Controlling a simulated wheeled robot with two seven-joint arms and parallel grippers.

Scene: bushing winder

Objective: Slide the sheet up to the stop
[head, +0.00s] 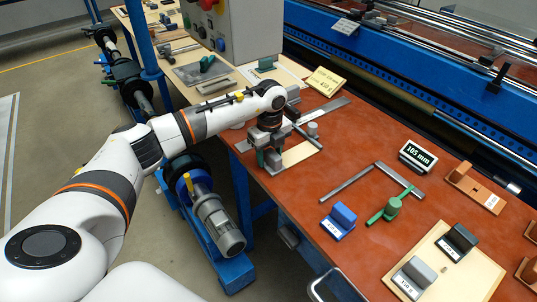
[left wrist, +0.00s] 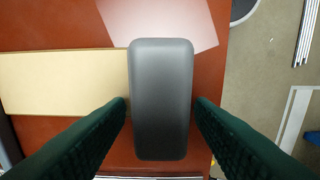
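A cream sheet (head: 299,153) lies on the red-brown bench beside my left gripper (head: 268,158). In the left wrist view the sheet (left wrist: 62,82) runs leftward from a dark grey block. A long metal strip (head: 328,110) and a grey block (head: 312,130) are just behind the sheet. I cannot tell which part is the stop. My right gripper is not in view.
To the right lie a metal square (head: 398,180), a green-handled tool (head: 391,207), a blue block (head: 340,220) and a "105 mm" sign (head: 417,156). A cream board (head: 455,285) carries grey blocks. The bench between is clear.

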